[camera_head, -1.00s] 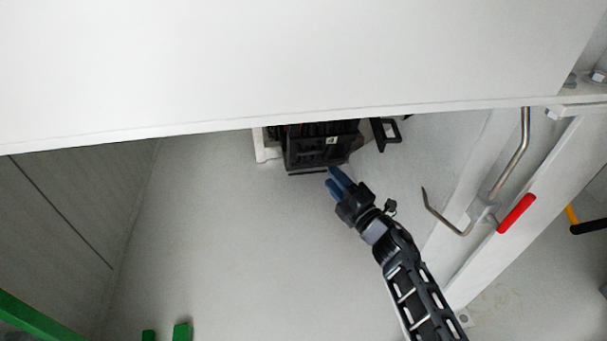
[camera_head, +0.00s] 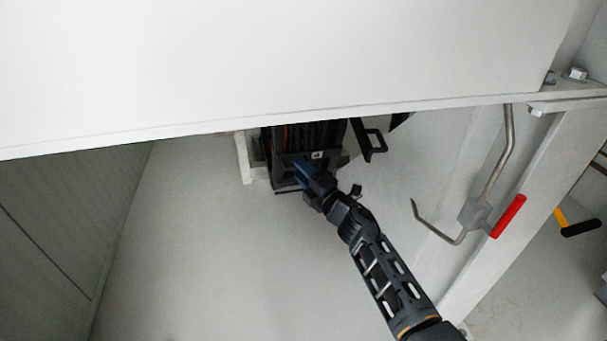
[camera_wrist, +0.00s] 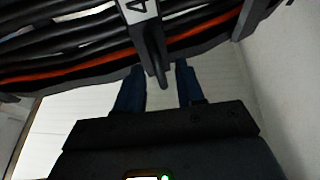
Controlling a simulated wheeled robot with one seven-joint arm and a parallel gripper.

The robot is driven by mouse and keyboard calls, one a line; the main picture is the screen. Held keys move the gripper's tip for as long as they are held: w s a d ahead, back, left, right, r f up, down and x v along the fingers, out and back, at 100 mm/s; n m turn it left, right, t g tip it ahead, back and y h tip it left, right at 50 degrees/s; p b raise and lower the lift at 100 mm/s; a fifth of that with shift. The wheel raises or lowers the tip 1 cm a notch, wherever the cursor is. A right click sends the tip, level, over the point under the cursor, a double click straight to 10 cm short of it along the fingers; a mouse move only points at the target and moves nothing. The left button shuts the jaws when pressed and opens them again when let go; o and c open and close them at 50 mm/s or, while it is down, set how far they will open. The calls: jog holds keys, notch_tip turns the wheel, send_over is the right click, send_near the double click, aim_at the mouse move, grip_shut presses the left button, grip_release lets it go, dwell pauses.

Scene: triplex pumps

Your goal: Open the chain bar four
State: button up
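The chain bar four (camera_wrist: 149,35) is a dark crossbar marked with a white "4" in the wrist view. It lies across black cables and an orange one, and its end tab points down between my fingertips in the picture. My gripper (camera_wrist: 160,82) is open, with one blue finger on each side of the tab; I cannot tell whether they touch it. In the head view the dark cable chain (camera_head: 322,135) shows below the white panel, with a small white label on its front. My gripper (camera_head: 298,170) overlaps its lower front there, hiding part of it.
A large white panel (camera_head: 280,60) covers the space above the chain. A black bracket (camera_head: 372,145) sits just right of it. A bent metal lever with a red grip (camera_head: 508,216) is on the right by a white beam. The pale floor at lower left is clear.

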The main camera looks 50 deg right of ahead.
jog(key=shift+c, duration=0.4)
grip_shut()
